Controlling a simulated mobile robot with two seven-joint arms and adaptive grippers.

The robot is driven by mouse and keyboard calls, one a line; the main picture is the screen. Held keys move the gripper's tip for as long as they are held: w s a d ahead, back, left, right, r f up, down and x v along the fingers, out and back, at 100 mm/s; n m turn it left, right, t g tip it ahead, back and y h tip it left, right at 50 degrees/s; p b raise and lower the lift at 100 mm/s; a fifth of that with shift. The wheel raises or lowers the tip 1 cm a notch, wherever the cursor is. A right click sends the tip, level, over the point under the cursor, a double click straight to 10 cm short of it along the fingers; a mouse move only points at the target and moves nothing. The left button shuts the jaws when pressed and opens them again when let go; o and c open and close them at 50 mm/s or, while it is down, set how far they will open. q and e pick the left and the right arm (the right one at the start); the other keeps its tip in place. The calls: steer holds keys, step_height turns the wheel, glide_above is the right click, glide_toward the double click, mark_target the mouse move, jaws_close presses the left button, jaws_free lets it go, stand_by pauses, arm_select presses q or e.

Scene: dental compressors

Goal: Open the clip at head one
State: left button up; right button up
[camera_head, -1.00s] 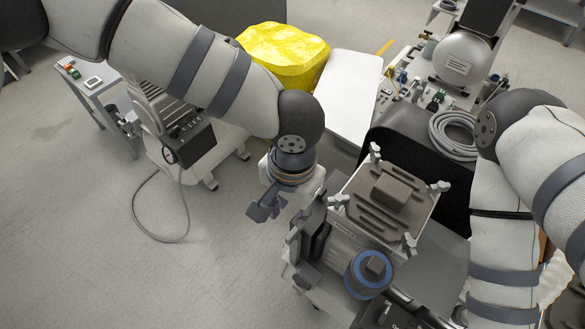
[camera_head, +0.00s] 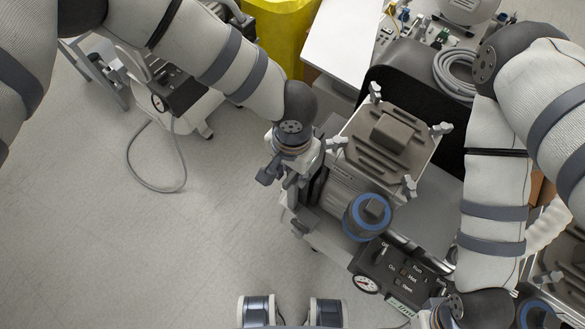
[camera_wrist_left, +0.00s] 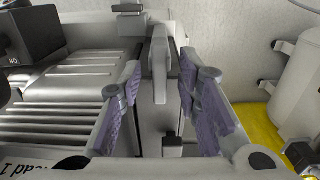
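In the left wrist view, my left gripper (camera_wrist_left: 162,105) is open, with purple-padded fingers spread. A grey upright clip lever (camera_wrist_left: 160,62) stands between and beyond the fingertips; I see a gap on each side of it. Part of a label reading "ead 1" (camera_wrist_left: 30,167) shows at the lower left. In the head view, my left gripper (camera_head: 280,166) is at the left side of the compressor (camera_head: 350,185), which has a ribbed top and wing-shaped clips (camera_head: 440,129) at its corners. The gripper partly hides that side. My right gripper (camera_head: 440,316) is at the bottom edge, mostly cut off.
A blue-ringed round cap (camera_head: 366,217) and a black control panel (camera_head: 402,272) with a gauge are on the front of the compressor. A yellow bin (camera_head: 282,28) and a white table (camera_head: 340,38) stand behind. Open floor (camera_head: 110,240) lies to the left.

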arm_select(q)
jaws_close()
steer(key=shift+n, duration=1.4)
steer(key=n, duration=0.3)
steer(key=shift+r+n, duration=0.1)
steer(key=shift+n, duration=0.3)
steer(key=n, duration=0.5)
steer(key=shift+p, duration=0.3)
steer(key=n, duration=0.6)
steer(key=shift+p, duration=0.3)
arm_select(e)
steer(key=shift+w+r+t, duration=0.3)
steer(key=shift+w+r, duration=0.35)
steer(key=shift+r, duration=0.1)
arm_select(q)
steer(key=shift+n, duration=0.3)
